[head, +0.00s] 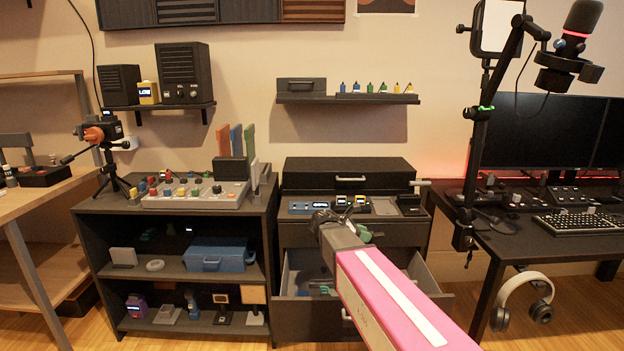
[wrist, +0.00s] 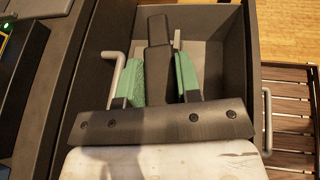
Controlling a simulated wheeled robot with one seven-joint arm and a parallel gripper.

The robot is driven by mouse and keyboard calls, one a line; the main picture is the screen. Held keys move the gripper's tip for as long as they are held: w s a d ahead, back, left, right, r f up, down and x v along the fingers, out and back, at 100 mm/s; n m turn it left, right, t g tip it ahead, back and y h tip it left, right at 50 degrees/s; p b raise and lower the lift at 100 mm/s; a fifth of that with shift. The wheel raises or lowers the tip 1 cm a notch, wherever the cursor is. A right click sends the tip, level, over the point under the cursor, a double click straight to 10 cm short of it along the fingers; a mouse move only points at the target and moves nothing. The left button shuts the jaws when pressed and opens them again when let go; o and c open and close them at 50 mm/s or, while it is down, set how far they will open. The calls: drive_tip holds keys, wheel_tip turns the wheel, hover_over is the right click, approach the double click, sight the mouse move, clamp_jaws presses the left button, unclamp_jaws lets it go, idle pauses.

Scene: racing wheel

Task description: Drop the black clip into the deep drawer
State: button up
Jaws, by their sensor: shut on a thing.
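The black clip (wrist: 158,50) is a dark, elongated piece between the green finger pads of my gripper (wrist: 160,78) in the wrist view. My gripper is shut on it. In the head view my gripper (head: 328,222) is in front of the cabinet, and the clip cannot be told apart there. The deep drawer (head: 308,318) is pulled open low in the cabinet, partly hidden by my pink arm. In the wrist view the open drawer (wrist: 219,55) lies below the clip, with its bare grey floor partly showing. The clip appears above the drawer, apart from its floor.
Small items show inside the drawer at left in the head view. The closed front above has a grey handle (wrist: 117,75) close to my left finger. A shelf unit (head: 175,290) stands left; a desk (head: 540,240) with headphones (head: 541,310) stands right. A slatted wooden piece (wrist: 292,110) is beyond the drawer.

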drive_tip(key=shift+w+a+f+m+g, duration=0.15)
drive_tip(key=shift+w+f+m+g, duration=0.3)
drive_tip(key=shift+f, duration=0.35)
drive_tip(key=shift+w+a+f+m+g, duration=0.2)
drive_tip(key=shift+w+f, duration=0.35)
drive_tip(key=shift+f, duration=0.25)
drive_tip(key=shift+w+a+f+m+g, duration=0.15)
drive_tip(key=shift+w+f+m+g, duration=0.15)
drive_tip(key=shift+w+f, duration=0.35)
drive_tip(key=shift+s+f, duration=0.15)
drive_tip(key=o, duration=1)
drive_tip(key=v, duration=1)
drive_tip(key=shift+a, duration=0.45)
